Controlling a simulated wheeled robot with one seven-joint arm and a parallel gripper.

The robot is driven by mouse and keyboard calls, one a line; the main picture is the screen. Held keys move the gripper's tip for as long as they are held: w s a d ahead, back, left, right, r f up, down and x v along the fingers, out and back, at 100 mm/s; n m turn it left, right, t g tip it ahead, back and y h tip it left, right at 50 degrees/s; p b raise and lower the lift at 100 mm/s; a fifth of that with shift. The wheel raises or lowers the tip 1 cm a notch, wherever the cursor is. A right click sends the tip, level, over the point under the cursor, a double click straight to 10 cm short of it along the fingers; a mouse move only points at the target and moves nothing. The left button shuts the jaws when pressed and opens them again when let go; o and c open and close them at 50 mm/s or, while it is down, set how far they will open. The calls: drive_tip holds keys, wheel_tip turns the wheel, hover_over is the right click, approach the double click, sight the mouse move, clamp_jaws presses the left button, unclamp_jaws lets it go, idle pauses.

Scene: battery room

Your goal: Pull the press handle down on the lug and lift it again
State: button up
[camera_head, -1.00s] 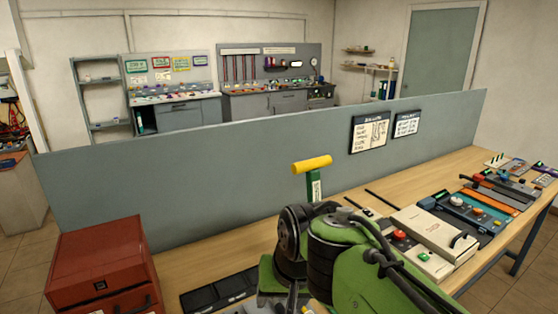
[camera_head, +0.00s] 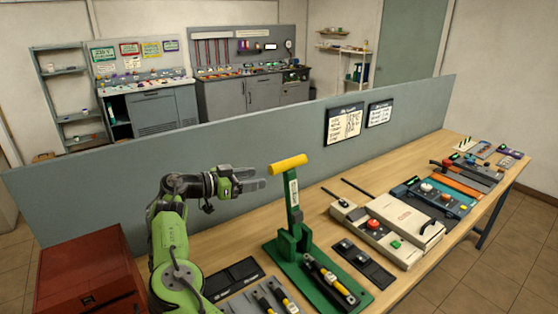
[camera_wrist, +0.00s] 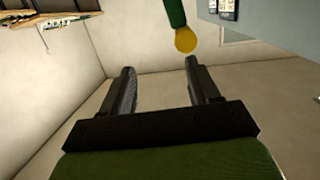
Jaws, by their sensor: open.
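The green press (camera_head: 292,243) stands on the bench with its lever upright. Its yellow handle (camera_head: 288,161) is a crossbar on top of the lever. In the wrist view the handle's round yellow end (camera_wrist: 186,40) shows just beyond the right-hand finger, on the green lever (camera_wrist: 175,12). My gripper (camera_head: 264,178) is open and empty, level, just left of the handle and pointing towards it. Both its fingers (camera_wrist: 160,68) are apart in the wrist view. Dark pieces with yellow bands (camera_head: 330,278) lie on the press base. The lug is too small to tell.
A red drawer cabinet (camera_head: 88,268) stands at the left. A grey partition (camera_head: 240,140) runs behind the bench. A cream box (camera_head: 405,215) and control units crowd the bench right of the press. Dark trays (camera_head: 232,276) lie left of it.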

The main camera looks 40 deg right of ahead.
sight(279, 166)
drive_tip(key=w+a+f+t+h, duration=0.1)
drive_tip(key=w+a+h, duration=0.1)
drive_tip(key=w+a, duration=0.2)
drive_tip(key=shift+n, duration=0.3)
drive_tip(key=d, duration=0.5)
drive_tip(key=s+d+p, duration=0.1)
drive_tip(key=d, duration=0.5)
drive_tip(key=s+d+p, duration=0.1)
drive_tip(key=d, duration=0.4)
drive_tip(key=shift+d+f, duration=0.15)
drive_tip(key=shift+f, duration=0.1)
clamp_jaws()
